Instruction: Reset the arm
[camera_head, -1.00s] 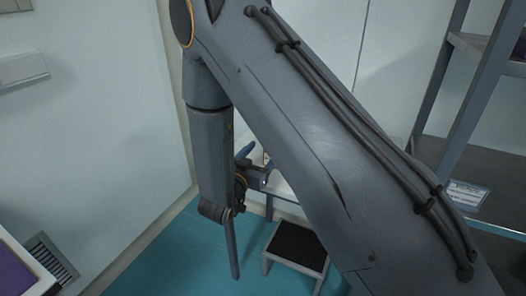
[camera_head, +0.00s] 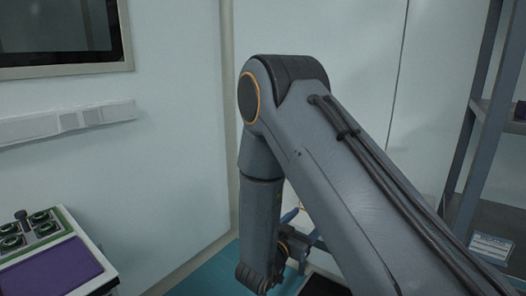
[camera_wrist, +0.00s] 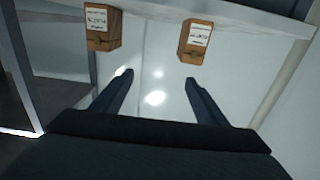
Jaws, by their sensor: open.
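My arm fills the middle and right of the head view, bent at the elbow with the forearm hanging down. My gripper (camera_wrist: 155,95) shows in the wrist view with its two dark fingers spread apart and nothing between them. In the head view the gripper end is mostly hidden behind my arm, low in the picture. Past the fingers in the wrist view are two wooden blocks with white labels, a left block (camera_wrist: 103,27) and a right block (camera_wrist: 194,41), apart from the fingers.
In the head view a console with a purple panel (camera_head: 55,272) and round green-ringed knobs stands at lower left. A wall rail (camera_head: 75,122) and dark-framed screen (camera_head: 62,35) are above it. A grey shelf rack (camera_head: 475,150) stands at right. Teal floor (camera_head: 210,285) shows below.

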